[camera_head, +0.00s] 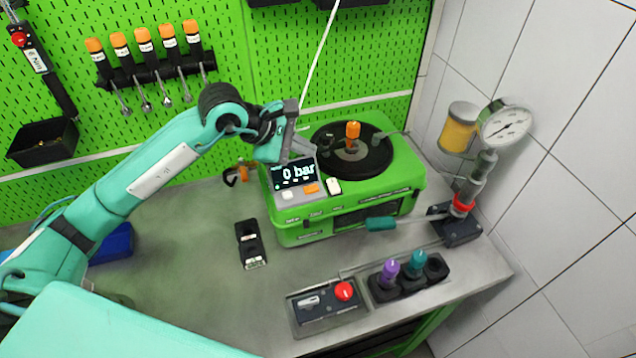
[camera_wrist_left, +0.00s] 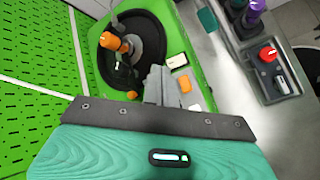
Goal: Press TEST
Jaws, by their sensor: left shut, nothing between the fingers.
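The green pump tester (camera_head: 345,190) stands on the bench against the back wall. Its dark display (camera_head: 293,172) reads "0 bar". Below the display are a white button (camera_head: 288,195), an orange button (camera_head: 312,189) and a cream button (camera_head: 334,186). I cannot read which one is TEST. My left gripper (camera_head: 312,150) is shut and empty above the display's upper right edge. In the left wrist view, its closed fingers (camera_wrist_left: 158,84) appear just left of the orange button (camera_wrist_left: 185,84) and below the cream button (camera_wrist_left: 177,61). My right gripper is not in view.
A black round plate (camera_head: 375,158) with an orange-topped part (camera_head: 352,131) sits on the tester. A pressure gauge (camera_head: 507,125) stands at right. A red-button box (camera_head: 325,301) and a purple-and-teal holder (camera_head: 405,280) lie in front.

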